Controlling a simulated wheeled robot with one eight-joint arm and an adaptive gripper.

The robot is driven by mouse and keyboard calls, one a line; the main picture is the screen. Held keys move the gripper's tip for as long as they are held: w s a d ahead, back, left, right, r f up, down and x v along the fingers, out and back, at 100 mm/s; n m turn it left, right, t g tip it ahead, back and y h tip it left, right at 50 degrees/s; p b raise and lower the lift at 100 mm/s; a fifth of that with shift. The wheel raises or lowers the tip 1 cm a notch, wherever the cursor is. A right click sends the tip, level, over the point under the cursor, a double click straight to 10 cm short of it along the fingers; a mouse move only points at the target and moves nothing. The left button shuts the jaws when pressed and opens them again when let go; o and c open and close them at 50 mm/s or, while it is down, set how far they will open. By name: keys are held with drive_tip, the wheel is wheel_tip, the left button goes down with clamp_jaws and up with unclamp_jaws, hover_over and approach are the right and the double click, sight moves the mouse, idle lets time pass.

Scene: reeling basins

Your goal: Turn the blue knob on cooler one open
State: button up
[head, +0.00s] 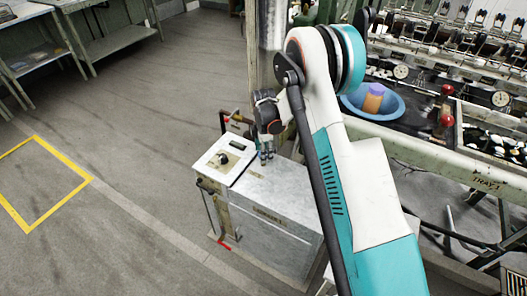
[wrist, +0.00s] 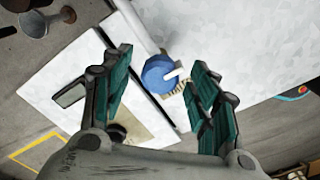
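The blue knob (wrist: 158,74) shows in the wrist view, round with a white pointer mark aimed right. It sits on the pale top of a box-shaped cooler (head: 285,190), beside the seam of a white panel. My gripper (wrist: 160,62) is open, its two teal fingers to the left and right of the knob with gaps showing. I cannot tell its height above the knob. In the head view my gripper (head: 267,158) points down over the cooler's top, and I cannot make out the knob there.
The white panel (head: 215,165) carries a black dial (head: 223,158). A red-tipped lever (head: 224,244) is low on the cooler's front. A green rail marked TRAY 1 (head: 440,160) and a blue basin (head: 372,107) stand right. The floor left is open, with a yellow outline (head: 62,205).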

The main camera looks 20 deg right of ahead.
wheel_tip(320, 180, up, 12)
idle(0.7)
drive_tip(key=shift+r, duration=0.1)
drive_tip(key=s+r+m+t, duration=0.2)
drive_tip(key=s+r+m, duration=0.2)
drive_tip(key=s+r, duration=0.45)
drive_tip(key=s+r+m+t, duration=0.1)
drive_tip(key=s+r+m, duration=0.4)
drive_tip(key=r, duration=0.6)
drive_tip(key=s+m+t, duration=0.4)
drive_tip(key=s+m, duration=0.5)
drive_tip(key=s, duration=1.3)
drive_tip(key=shift+r, duration=0.45)
